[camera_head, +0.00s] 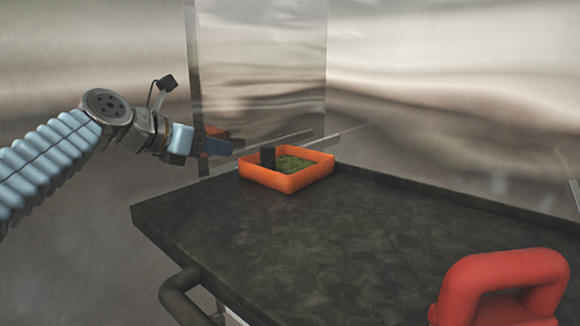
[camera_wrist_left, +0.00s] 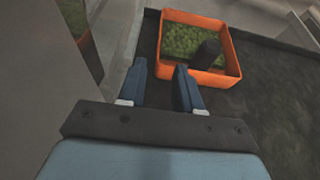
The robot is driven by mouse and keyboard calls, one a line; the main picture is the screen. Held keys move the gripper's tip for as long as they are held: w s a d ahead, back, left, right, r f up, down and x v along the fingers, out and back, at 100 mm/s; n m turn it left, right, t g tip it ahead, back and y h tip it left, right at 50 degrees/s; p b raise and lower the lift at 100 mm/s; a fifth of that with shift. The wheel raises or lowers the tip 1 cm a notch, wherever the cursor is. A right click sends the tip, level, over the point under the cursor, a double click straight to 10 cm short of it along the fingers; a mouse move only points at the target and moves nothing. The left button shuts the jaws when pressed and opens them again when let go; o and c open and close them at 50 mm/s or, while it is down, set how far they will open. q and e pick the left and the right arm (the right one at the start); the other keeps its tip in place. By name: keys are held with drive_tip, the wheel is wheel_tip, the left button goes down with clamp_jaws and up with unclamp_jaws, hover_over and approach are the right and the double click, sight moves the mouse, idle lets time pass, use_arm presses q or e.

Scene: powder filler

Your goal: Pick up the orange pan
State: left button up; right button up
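The orange pan (camera_head: 291,181) is a square, open-topped tray on the far left corner of the dark table. It holds green granular stuff, and a dark upright post stands at its near left side. In the left wrist view the pan (camera_wrist_left: 232,62) is just ahead of the fingertips, with the dark post (camera_wrist_left: 207,55) inside its near edge. My left gripper (camera_head: 222,147) is at the left of the pan, with its blue fingers pointing toward it. My right gripper is not seen.
The dark table (camera_head: 290,245) is mostly clear, with a raised rim at the back. A red handle-shaped object (camera_head: 500,280) is at the front right. A dark bar handle (camera_head: 180,290) juts from the table's front left. Shiny metal walls (camera_head: 255,75) stand close behind the pan.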

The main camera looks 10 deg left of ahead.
use_arm(q)
drive_tip(key=x, duration=1.1)
drive_tip(key=shift+r, duration=0.2)
drive_tip(key=shift+c, duration=0.3)
clamp_jaws()
